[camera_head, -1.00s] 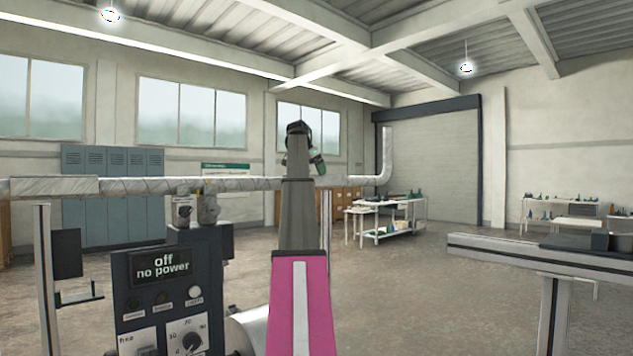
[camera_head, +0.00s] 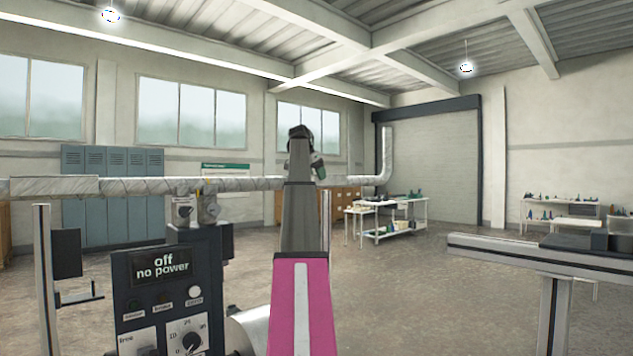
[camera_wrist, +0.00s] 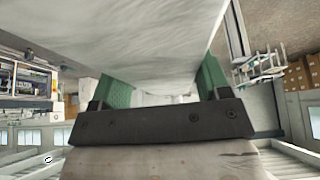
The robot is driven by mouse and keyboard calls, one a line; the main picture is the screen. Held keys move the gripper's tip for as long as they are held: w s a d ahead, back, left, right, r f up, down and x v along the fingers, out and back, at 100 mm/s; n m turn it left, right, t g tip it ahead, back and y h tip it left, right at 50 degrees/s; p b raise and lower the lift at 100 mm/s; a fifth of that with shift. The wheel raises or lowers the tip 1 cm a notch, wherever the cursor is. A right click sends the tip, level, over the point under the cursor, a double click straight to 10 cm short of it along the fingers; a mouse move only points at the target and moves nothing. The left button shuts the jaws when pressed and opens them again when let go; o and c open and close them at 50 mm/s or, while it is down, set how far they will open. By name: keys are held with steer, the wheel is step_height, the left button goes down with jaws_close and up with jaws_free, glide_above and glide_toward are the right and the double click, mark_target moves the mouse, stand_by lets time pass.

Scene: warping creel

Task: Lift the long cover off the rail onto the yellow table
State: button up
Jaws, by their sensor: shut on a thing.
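My gripper (camera_wrist: 160,95) has green fingers on either side of a broad, pale, streaked piece (camera_wrist: 135,40) in the wrist view and is shut on it. This piece looks like the long cover and fills the upper middle. In the head view my gripper (camera_head: 318,168) is small, far out beyond my pink arm link. A long pale streaked bar (camera_head: 140,186) runs level from the left edge to behind my arm; it may be the cover, the rail or a duct. Where the cover meets the rail is hidden. I cannot make out a yellow table.
A dark control box (camera_head: 165,280) reading "off no power" stands at the front left. A grey beam on a post (camera_head: 535,258) is at the right. A white bench (camera_head: 395,215) with items stands farther back. Open floor (camera_head: 420,300) lies between them.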

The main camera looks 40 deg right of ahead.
steer(key=shift+r, duration=0.25)
steer(key=shift+r, duration=0.35)
steer(key=shift+r, duration=0.1)
steer(key=shift+r, duration=2.25)
step_height(320, 180, up, 2)
steer(key=shift+r, duration=0.55)
